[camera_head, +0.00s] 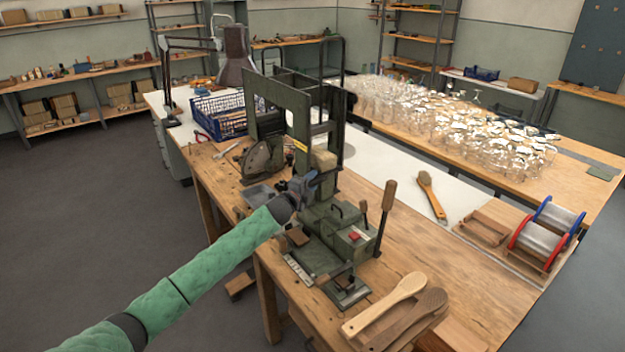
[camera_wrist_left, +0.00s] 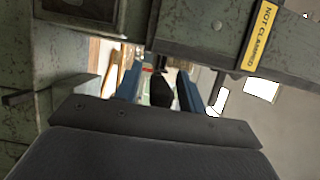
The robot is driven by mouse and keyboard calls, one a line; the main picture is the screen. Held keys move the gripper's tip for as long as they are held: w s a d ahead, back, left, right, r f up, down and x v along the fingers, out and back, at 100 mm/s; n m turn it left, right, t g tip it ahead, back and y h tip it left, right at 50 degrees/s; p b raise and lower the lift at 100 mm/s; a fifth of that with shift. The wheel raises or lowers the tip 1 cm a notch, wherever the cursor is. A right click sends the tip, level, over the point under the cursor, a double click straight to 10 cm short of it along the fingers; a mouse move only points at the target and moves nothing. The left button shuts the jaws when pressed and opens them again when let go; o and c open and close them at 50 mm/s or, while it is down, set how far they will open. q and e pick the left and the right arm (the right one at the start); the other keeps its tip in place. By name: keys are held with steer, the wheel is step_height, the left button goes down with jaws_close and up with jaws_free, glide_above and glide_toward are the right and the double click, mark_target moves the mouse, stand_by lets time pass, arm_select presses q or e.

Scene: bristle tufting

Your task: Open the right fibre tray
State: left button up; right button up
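A green tufting machine (camera_head: 275,120) stands on the wooden bench. A shallow grey tray-like part (camera_head: 257,195) sits at its left foot. I cannot tell which part is the right fibre tray, and no tray shows clearly in the left wrist view. My left gripper (camera_head: 309,180) is at the machine's front, close to a tan block (camera_head: 324,160). In the left wrist view the blue fingers of the left gripper (camera_wrist_left: 160,88) stand apart. A dark part shows between them, with a gap beside it; I cannot tell if it touches them. My right gripper is out of view.
A fixture with a red button (camera_head: 354,236) and an upright wooden-handled lever (camera_head: 388,195) stands in front of the machine. Wooden brush backs (camera_head: 385,305) lie at the front edge. A blue crate (camera_head: 220,115) stands behind left. A yellow "NOT CLAMPED" label (camera_wrist_left: 261,35) is on the machine.

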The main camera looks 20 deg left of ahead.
arm_select(q)
steer(key=shift+w+d, duration=0.15)
steer(key=shift+w, duration=0.25)
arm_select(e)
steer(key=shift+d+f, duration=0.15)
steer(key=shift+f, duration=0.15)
arm_select(q)
jaws_close()
steer(key=s+d, duration=0.9)
steer(key=d, duration=0.2)
steer(key=shift+d+f, duration=0.15)
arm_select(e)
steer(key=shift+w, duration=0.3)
